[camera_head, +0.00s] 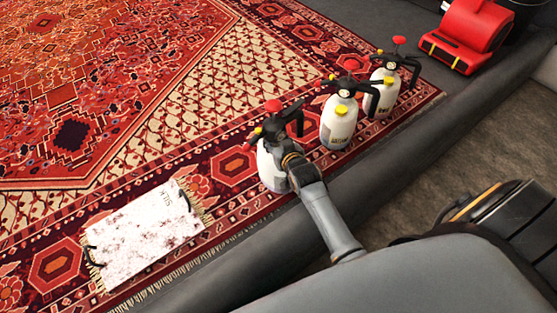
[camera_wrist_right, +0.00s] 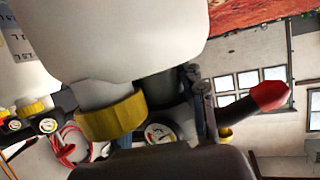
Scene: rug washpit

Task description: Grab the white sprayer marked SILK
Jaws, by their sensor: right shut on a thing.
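Three white sprayers with black pump heads, red knobs and yellow parts stand in a row along the rug's edge in the head view. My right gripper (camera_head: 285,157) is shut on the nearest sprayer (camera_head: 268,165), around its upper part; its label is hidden. The held sprayer's white body (camera_wrist_right: 120,35) fills much of the right wrist view. The middle sprayer (camera_head: 338,123) and the far sprayer (camera_head: 376,100) stand apart from the gripper. Their labels are too small to read. My left gripper is not in view.
A patterned red rug (camera_head: 75,135) lies under the sprayers. A white, stained sheet with fringe and dark lettering (camera_head: 145,235) lies on it at lower left. A dark raised edge (camera_head: 400,160) runs beside the row. A red blower (camera_head: 470,35) stands at upper right.

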